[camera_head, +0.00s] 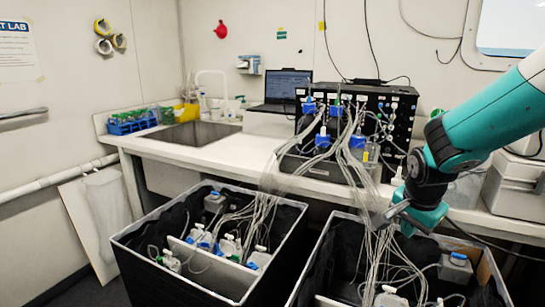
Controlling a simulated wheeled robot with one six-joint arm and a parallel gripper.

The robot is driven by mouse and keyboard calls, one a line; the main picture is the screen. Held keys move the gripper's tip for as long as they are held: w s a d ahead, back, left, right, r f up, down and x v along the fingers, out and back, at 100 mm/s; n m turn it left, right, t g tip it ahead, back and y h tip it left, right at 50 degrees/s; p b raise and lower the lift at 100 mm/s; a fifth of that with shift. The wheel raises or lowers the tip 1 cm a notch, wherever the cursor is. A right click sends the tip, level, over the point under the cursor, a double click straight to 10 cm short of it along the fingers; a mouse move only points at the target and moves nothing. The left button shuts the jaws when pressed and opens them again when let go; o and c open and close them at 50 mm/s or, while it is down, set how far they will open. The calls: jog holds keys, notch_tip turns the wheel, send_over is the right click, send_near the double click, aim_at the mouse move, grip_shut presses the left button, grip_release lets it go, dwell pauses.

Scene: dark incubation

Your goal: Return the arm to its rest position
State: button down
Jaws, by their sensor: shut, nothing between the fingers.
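My arm (490,110) reaches in from the right edge, teal with dark joints. It is bent down at the wrist. My gripper (377,221) is at the arm's lower end, in front of the bench edge and above the right black crate (322,262). It is shut and holds nothing that I can see. Its fingertips are small and overlap the bundle of pale tubes (362,185), and I cannot tell whether they touch.
A left black crate (190,285) holds bottles with tubes. A black rack unit (402,115) with many tubes stands on the white bench (200,153). A laptop (285,88), a sink (192,133) and a blue tube rack (130,126) are further left. Floor shows at lower left.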

jog(key=s+a+r+n+g+y, duration=0.1)
jog(key=s+a+r+n+y, duration=0.1)
jog(key=s+a+n, duration=0.3)
jog(key=s+a+r+n+g+y+p, duration=0.1)
jog(key=s+a+r+n, duration=0.4)
jog(key=s, duration=0.8)
jog(key=s+a+r+n+g+y+p, duration=0.1)
jog(key=s+a+r+n, duration=0.3)
jog(key=s+n, duration=0.5)
jog(key=shift+s+a+y, duration=0.25)
jog(key=shift+a+y, duration=0.55)
jog(key=shift+a, duration=0.35)
